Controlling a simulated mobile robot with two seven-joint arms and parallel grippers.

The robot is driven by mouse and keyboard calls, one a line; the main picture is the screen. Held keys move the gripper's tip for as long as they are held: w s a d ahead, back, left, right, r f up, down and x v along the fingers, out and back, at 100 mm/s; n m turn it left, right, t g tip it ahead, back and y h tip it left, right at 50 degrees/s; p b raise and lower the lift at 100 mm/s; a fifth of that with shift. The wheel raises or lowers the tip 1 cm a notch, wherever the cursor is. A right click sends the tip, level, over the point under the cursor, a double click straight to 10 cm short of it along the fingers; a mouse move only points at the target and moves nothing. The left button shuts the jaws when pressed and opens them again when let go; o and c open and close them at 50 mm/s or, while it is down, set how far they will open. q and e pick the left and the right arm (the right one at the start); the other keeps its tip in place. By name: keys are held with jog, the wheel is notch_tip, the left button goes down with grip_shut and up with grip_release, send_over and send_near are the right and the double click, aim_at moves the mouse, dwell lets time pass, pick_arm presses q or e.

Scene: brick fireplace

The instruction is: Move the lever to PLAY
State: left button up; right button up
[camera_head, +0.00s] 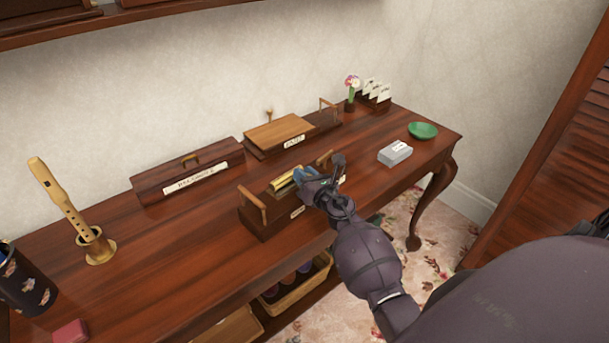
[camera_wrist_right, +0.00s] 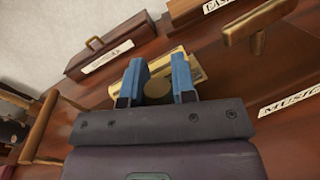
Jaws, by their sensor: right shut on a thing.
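A dark wooden tray-like box (camera_head: 264,222) with upright handles stands near the table's front edge. A shiny brass part (camera_head: 284,180) lies inside it. My right gripper (camera_head: 305,177), with blue fingers, reaches over the box from the front right. In the right wrist view, its two fingers (camera_wrist_right: 158,85) are on either side of a brass piece (camera_wrist_right: 196,66) and shut on it. I cannot tell whether this piece is the lever. A pale label (camera_head: 297,211) on the box front is partly hidden by my gripper; I cannot read PLAY anywhere. My left gripper is not in view.
A closed dark box (camera_head: 188,172) and a light-lidded box (camera_head: 278,134) stand behind. A recorder (camera_head: 58,195) stands at the left. A grey box (camera_head: 395,153) and green dish (camera_head: 423,130) lie to the right.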

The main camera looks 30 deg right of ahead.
jog(key=shift+d+r+m+p, duration=0.15)
jog(key=shift+m+p, duration=0.15)
jog(key=shift+p, duration=0.2)
jog(key=shift+d+f+m+p, duration=0.15)
jog(key=shift+f+m+p, duration=0.15)
jog(key=shift+m, duration=0.2)
jog(key=o, duration=0.9)
jog(key=s+p, duration=0.1)
jog(key=s, duration=0.9)
jog(key=shift+s+r, duration=0.15)
jog(key=shift+s, duration=0.2)
